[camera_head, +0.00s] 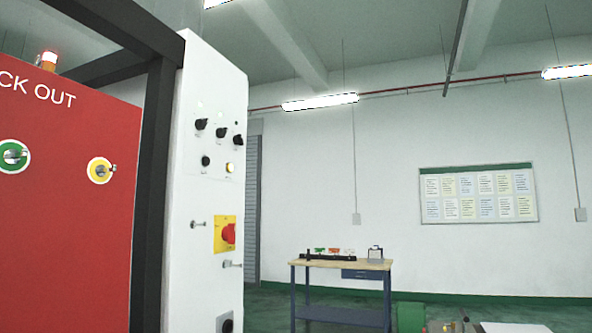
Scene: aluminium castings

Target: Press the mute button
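A tall white control panel (208,280) stands left of centre, its face turned to the right. Its upper part carries several black knobs, one of them a knob (221,132) in the upper row. A small round pale-yellow button (230,168) sits at the lower right of this group. No label is readable, so I cannot tell which control is the mute button. Lower down is a red rotary switch (229,234) on a yellow plate (219,236). My gripper is not in view.
A red lockout board (70,210) and a black frame (152,200) stand left of the panel. A blue workbench (341,265) with small items stands at the back wall. A green object (410,317) shows at the bottom right. Floor shows between panel and bench.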

